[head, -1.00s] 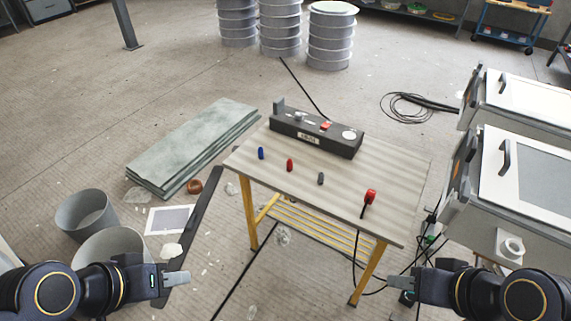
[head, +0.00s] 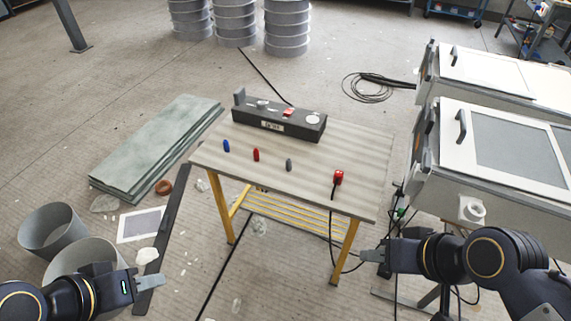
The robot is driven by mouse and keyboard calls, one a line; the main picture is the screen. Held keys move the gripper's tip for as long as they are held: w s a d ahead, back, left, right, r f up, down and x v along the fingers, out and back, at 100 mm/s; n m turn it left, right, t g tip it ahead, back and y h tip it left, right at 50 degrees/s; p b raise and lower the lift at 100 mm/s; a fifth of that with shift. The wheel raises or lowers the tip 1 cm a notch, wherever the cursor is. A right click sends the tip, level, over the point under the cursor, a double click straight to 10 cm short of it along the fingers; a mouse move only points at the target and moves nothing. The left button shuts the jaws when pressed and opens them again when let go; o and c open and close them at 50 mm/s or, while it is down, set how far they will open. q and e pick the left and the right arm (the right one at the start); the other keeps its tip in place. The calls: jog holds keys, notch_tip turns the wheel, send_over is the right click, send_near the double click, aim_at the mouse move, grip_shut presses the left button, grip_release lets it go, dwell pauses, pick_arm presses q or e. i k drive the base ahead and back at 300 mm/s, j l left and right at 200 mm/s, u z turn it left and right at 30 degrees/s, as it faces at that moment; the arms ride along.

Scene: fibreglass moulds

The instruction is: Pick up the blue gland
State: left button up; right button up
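The blue gland (head: 226,146) is a small upright piece at the left end of the table top (head: 350,190) in the head view. A red gland (head: 256,154) and a grey gland (head: 289,164) stand in a row to its right. My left gripper (head: 158,280) is at the lower left, well short of the table and apart from the gland. My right gripper (head: 368,256) is beside the table's front right leg, below the top. Neither gripper touches any gland. The finger gaps are too small to make out.
A dark box (head: 275,118) with small parts stands along the table's back. A red item with a black cable (head: 338,178) is near the front right edge. White cabinets (head: 500,150) stand close on the right. Grey buckets (head: 50,230) and stacked sheets (head: 155,150) are on the left floor.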

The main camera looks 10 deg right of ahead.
aim_at(226, 146)
jog(key=i+j+u, duration=0.2)
jog(key=i, duration=0.25)
jog(key=i+j+u, duration=0.2)
jog(key=i, duration=0.3)
jog(key=i+j+u, duration=0.25)
jog(key=i, duration=0.2)
